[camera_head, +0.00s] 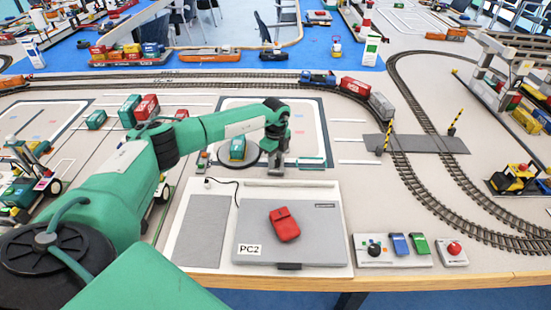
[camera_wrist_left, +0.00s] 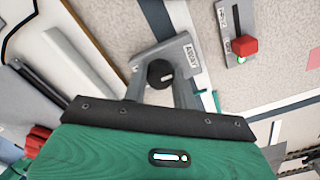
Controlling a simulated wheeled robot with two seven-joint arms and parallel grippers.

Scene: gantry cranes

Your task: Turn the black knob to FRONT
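A black knob (camera_wrist_left: 160,73) sits on a small grey plate (camera_wrist_left: 183,46) with the label AWAY, in the left wrist view. My left gripper (camera_wrist_left: 158,84) points at it, with its two grey fingers apart, one on each side of the knob. I cannot tell if they touch it. In the head view my left gripper (camera_head: 276,168) points down behind the laptop, beside the dark turntable, and hides the knob. No FRONT label can be read. My right gripper is not in view.
A red switch (camera_wrist_left: 243,46) on another grey plate is near the knob. A green wagon (camera_head: 237,148) stands on the turntable. The PC2 laptop (camera_head: 320,235) carries a red pouch (camera_head: 284,224). A button panel (camera_head: 405,257) and a red-button box (camera_head: 453,250) lie at the front edge.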

